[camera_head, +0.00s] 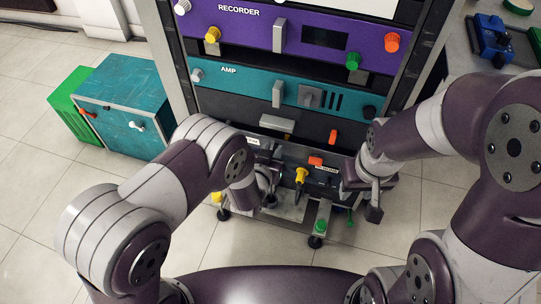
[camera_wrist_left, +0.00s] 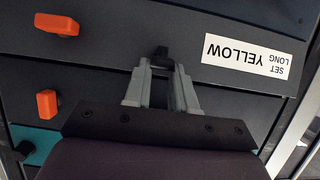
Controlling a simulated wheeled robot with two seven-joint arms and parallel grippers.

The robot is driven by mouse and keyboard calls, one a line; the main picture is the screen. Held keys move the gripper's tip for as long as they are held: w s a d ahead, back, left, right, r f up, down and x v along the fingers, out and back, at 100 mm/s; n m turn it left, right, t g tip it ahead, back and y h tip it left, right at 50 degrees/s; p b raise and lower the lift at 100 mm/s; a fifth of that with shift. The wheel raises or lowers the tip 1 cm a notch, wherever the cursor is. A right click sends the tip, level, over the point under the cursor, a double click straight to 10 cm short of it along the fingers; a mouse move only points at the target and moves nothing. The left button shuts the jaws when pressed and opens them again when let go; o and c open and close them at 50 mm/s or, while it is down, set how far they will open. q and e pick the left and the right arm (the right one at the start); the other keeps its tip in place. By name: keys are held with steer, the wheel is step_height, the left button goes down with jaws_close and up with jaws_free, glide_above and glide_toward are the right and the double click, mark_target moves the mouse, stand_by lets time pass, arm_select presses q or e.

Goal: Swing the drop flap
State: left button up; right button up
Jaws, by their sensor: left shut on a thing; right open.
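The drop flap appears to be a dark panel (camera_wrist_left: 240,90) low in the rack, with a white label reading "SET LONG YELLOW" (camera_wrist_left: 248,57) that shows upside down in the left wrist view. My left gripper (camera_wrist_left: 162,75) is shut on a small black tab (camera_wrist_left: 162,54) at this panel. In the head view my left gripper (camera_head: 266,188) is low at the rack front, and my own arm partly hides the flap. My right gripper (camera_head: 366,195) is open, at the lower right of the rack; I see nothing between its fingers.
Orange latches (camera_wrist_left: 57,24) (camera_wrist_left: 46,103) sit beside the tab. The rack holds a purple recorder (camera_head: 245,30) and a teal amp (camera_head: 240,83) above. A yellow knob (camera_head: 301,175) lies between my grippers. A teal cabinet (camera_head: 125,105) stands at left.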

arm_select(q)
steer(key=shift+w+r, duration=0.2)
steer(key=shift+w+d+r, duration=0.3)
steer(key=shift+w+r, duration=0.15)
steer(key=shift+w, duration=0.25)
steer(key=o, duration=0.9)
steer(key=shift+f, duration=0.1)
steer(key=shift+s, duration=0.1)
